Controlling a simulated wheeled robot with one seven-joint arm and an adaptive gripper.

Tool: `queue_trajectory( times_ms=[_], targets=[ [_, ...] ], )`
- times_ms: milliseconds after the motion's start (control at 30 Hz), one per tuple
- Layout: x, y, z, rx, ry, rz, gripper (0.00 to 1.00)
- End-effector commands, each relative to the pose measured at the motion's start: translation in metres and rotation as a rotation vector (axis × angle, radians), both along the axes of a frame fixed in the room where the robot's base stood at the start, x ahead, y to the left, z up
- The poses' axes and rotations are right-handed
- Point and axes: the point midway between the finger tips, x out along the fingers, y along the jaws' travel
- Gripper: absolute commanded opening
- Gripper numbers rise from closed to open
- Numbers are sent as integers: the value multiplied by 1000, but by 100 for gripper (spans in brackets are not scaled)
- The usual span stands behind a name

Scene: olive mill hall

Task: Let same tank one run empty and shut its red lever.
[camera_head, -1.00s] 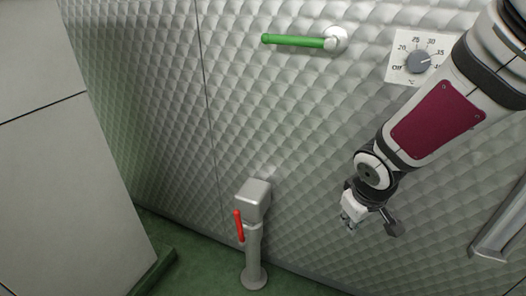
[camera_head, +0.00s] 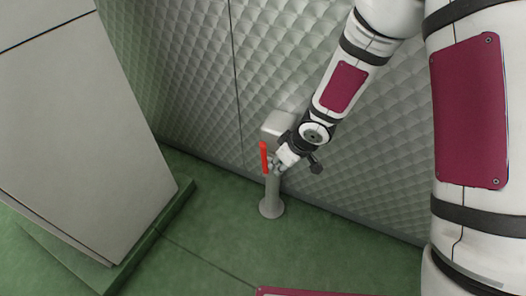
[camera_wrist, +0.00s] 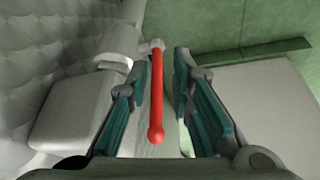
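The red lever (camera_head: 264,158) stands nearly upright along the left side of a grey valve on a short floor post (camera_head: 271,194), in front of the quilted tank wall (camera_head: 190,85). My gripper (camera_head: 279,161) is right beside the lever in the head view. In the wrist view the red lever (camera_wrist: 157,95) lies between the two teal-padded fingers of my gripper (camera_wrist: 161,65), which are spread with gaps on both sides. No liquid flow or tank level shows.
A pale grey cabinet (camera_head: 85,130) stands at the left on a green plinth (camera_head: 160,225). The green floor (camera_head: 220,250) in front of the post is clear. The grey valve box (camera_head: 279,123) sits close behind my gripper.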

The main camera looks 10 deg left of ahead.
Motion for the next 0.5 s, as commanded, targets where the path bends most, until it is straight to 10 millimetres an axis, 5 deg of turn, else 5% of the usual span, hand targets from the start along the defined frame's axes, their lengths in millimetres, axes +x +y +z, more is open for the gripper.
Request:
queue_trajectory(
  times_ms=[300, 500],
  targets=[
    [38, 45, 0, 2, 0, -3, 21],
    [45, 53, -9, -1, 0, -2, 21]
  ],
)
